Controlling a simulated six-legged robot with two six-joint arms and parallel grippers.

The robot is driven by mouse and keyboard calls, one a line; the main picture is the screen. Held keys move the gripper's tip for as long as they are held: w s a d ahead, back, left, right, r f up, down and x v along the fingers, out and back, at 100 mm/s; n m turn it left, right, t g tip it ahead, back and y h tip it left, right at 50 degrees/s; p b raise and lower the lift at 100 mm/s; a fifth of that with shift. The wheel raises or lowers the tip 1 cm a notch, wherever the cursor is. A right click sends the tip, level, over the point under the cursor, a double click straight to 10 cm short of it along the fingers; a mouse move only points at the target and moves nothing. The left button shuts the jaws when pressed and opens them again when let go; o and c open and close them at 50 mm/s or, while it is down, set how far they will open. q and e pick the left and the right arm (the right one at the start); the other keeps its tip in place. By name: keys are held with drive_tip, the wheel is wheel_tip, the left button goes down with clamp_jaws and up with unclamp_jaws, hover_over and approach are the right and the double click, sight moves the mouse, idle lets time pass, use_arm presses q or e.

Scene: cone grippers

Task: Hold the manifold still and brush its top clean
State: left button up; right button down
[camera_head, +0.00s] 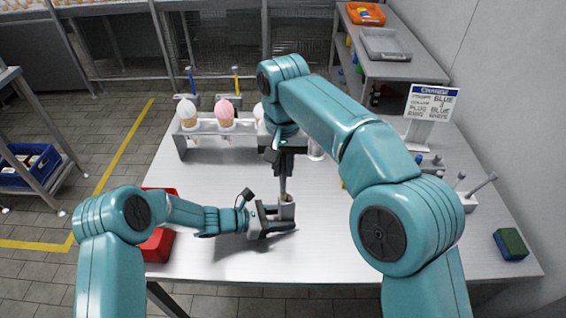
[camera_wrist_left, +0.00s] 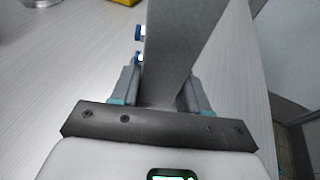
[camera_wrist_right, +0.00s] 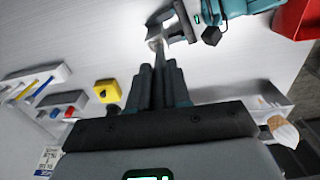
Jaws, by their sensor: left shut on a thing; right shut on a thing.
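The manifold, a grey block (camera_head: 287,211), stands near the front middle of the table. In the left wrist view it is a tall grey piece (camera_wrist_left: 180,45) with small blue fittings on one side. My left gripper (camera_head: 268,222) is shut on it from the left, low over the table. My right gripper (camera_head: 285,150) points down above it, shut on a thin grey brush (camera_head: 283,184). The brush's lower end meets or overlaps the manifold's top; contact cannot be told. The right wrist view shows the brush shaft (camera_wrist_right: 159,58) reaching toward the manifold. Its bristles are not clear.
A rack (camera_head: 205,128) with cones stands at the back left. A red bin (camera_head: 158,246) is at the front left. A tool block (camera_head: 467,203), a sign (camera_head: 428,103) and a green-blue sponge (camera_head: 510,244) are at the right.

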drive_tip(key=shift+f, duration=0.5)
drive_tip(key=shift+d, duration=0.2)
drive_tip(key=shift+w+d+r, duration=0.1)
drive_tip(key=shift+w+d, duration=0.2)
drive_tip(key=shift+d, duration=0.6)
drive_tip(key=shift+a, duration=0.1)
drive_tip(key=shift+s+a, duration=0.15)
drive_tip(key=shift+a, duration=0.35)
drive_tip(key=shift+s+a, duration=0.15)
drive_tip(key=shift+a, duration=0.35)
